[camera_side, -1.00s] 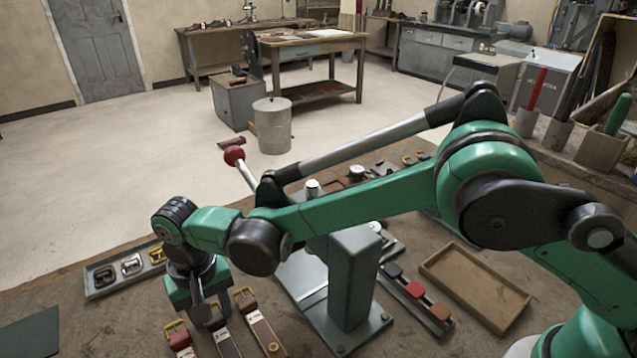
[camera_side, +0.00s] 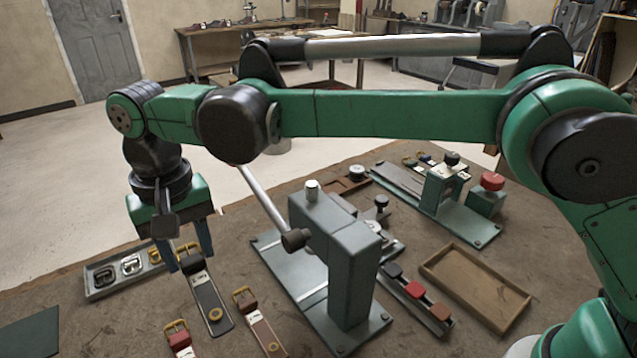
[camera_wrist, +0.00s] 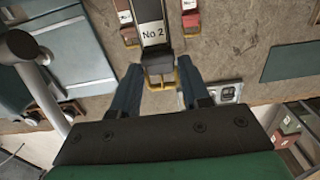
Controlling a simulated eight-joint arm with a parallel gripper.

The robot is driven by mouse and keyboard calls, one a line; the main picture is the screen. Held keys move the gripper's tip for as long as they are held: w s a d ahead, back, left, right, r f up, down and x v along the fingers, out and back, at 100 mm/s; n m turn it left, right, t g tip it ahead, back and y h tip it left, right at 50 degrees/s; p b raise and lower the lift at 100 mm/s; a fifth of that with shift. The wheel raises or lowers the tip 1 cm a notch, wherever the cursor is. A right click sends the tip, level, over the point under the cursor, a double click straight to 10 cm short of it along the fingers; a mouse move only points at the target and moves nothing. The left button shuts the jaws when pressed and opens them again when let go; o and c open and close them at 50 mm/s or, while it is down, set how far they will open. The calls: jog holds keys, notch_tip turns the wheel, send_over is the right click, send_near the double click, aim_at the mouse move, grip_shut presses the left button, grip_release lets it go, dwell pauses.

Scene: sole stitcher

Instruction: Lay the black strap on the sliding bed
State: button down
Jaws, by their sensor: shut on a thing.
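My gripper (camera_side: 188,256) is shut on the buckle end of the black strap (camera_side: 207,298) and holds it above the bench, its free end slanting down toward the front right. In the wrist view the strap (camera_wrist: 153,36) carries a "No 2" label and its brass buckle end lies between my two fingers (camera_wrist: 159,66). A grey machine with a column and lever stands to the right; its flat grey bed plate (camera_side: 275,262) lies beside the strap, apart from it, with nothing on the part that shows. I cannot tell whether that plate slides.
A red strap (camera_side: 178,340) and a brown strap (camera_side: 262,335) lie at the front. The lever (camera_side: 262,205) slants up between my arm and the column. A wooden tray (camera_side: 475,288) and a second machine (camera_side: 440,205) stand right.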

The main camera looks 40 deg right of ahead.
notch_tip(320, 180, up, 7)
jog(key=shift+f, duration=0.1)
jog(key=shift+w+d+r, duration=0.2)
jog(key=shift+r, duration=0.15)
jog(key=w+d+r, duration=0.3)
jog(key=d, duration=1.1)
jog(key=w+d+r, duration=0.2)
jog(key=w+d, duration=0.1)
jog(key=d, duration=1.1)
jog(key=f, duration=1.9)
jog(key=shift+s+a+f, duration=0.1)
jog(key=shift+a+f, duration=0.15)
jog(key=shift+f, duration=0.15)
jog(key=shift+c, duration=2.1)
grip_release()
